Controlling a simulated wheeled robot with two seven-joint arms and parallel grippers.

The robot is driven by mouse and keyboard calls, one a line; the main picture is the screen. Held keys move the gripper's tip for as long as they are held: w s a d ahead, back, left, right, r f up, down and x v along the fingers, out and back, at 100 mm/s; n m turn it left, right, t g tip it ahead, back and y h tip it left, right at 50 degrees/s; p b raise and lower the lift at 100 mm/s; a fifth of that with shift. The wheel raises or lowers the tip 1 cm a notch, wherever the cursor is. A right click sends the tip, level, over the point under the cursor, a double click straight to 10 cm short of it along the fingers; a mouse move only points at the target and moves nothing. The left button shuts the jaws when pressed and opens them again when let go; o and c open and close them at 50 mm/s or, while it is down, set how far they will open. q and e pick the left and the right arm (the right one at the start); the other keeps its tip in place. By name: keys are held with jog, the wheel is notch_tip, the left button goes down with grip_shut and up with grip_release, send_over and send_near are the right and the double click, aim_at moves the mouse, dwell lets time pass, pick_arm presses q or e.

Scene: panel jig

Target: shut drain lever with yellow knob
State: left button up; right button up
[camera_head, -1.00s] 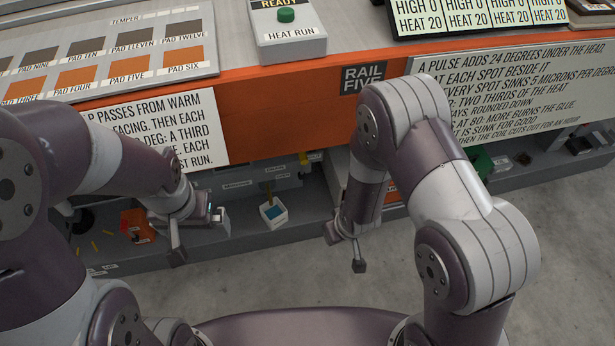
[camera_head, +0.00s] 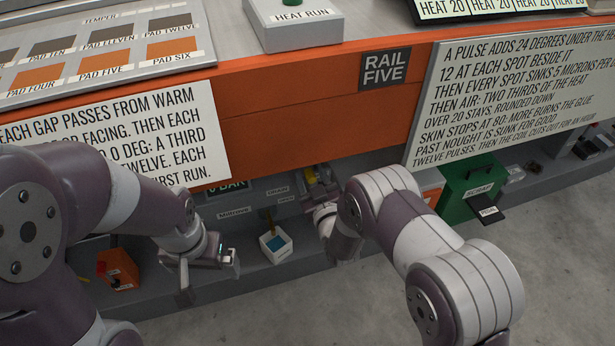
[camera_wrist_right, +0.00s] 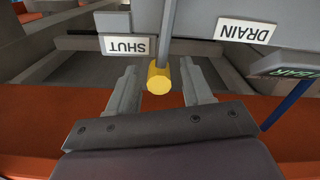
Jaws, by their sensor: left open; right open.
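The drain lever is a grey bar (camera_wrist_right: 168,35) ending in a yellow knob (camera_wrist_right: 159,79) in the right wrist view. The knob sits between the two spread fingers of my right gripper (camera_wrist_right: 160,88), with a gap on each side. A SHUT label (camera_wrist_right: 128,45) is left of the lever there and a DRAIN label (camera_wrist_right: 247,31) is right of it. In the head view the yellow part (camera_head: 311,176) shows under the bench, partly hidden by my right gripper (camera_head: 322,198). My left gripper (camera_head: 208,278) is open and empty above the lower shelf.
A white box with blue inside (camera_head: 276,245) stands on the shelf between my grippers. An orange box (camera_head: 118,270) is at the left. A green scrap bin (camera_head: 470,185) with a black pedal stands to the right. The orange bench front (camera_head: 310,125) overhangs the lever.

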aim_at(304, 180)
jog(key=shift+b+x, duration=0.4)
jog(key=shift+x, duration=0.8)
jog(key=shift+w+a, duration=0.1)
jog(key=shift+w, duration=0.15)
grip_shut()
jog(key=shift+s+a+r+p, duration=0.1)
jog(key=shift+s+a+p, duration=0.05)
jog(key=shift+a+p, duration=0.25)
grip_release()
pick_arm(q)
notch_tip(304, 180, up, 5)
jog(key=p, duration=0.5)
jog(key=shift+p, duration=0.3)
pick_arm(e)
jog(key=v, duration=1.2)
jog(key=shift+s+d, duration=0.15)
jog(key=shift+s, duration=0.2)
